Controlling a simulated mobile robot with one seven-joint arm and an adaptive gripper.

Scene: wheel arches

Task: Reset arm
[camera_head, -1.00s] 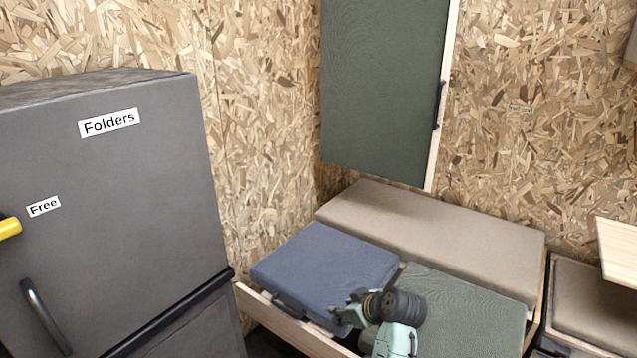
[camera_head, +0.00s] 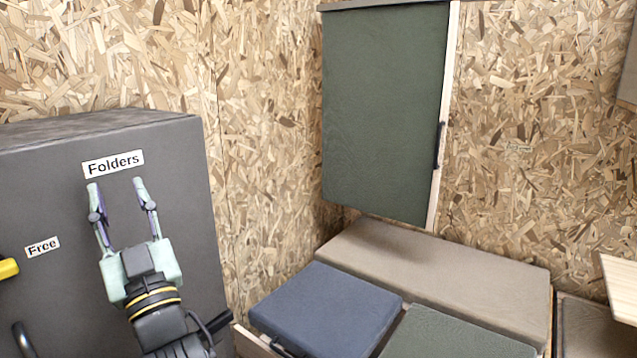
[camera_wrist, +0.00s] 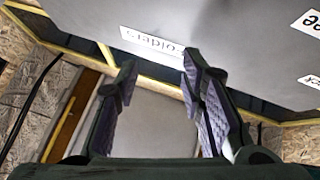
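My gripper (camera_head: 115,184) is raised in front of the grey cabinet (camera_head: 172,222) at the left of the head view. Its fingers point up, just below the "Folders" label (camera_head: 113,164). The two fingers are apart with nothing between them. In the wrist view my gripper (camera_wrist: 158,75) also shows open and empty, with the cabinet's label (camera_wrist: 152,43) beyond the fingertips. I cannot tell how far the fingertips are from the cabinet face.
A blue cushion (camera_head: 325,308), a green cushion (camera_head: 455,338) and a beige cushion (camera_head: 440,270) lie on the bench at the lower right. A green wall panel (camera_head: 385,110) hangs above. A yellow handle (camera_head: 8,268) sticks out at the left edge.

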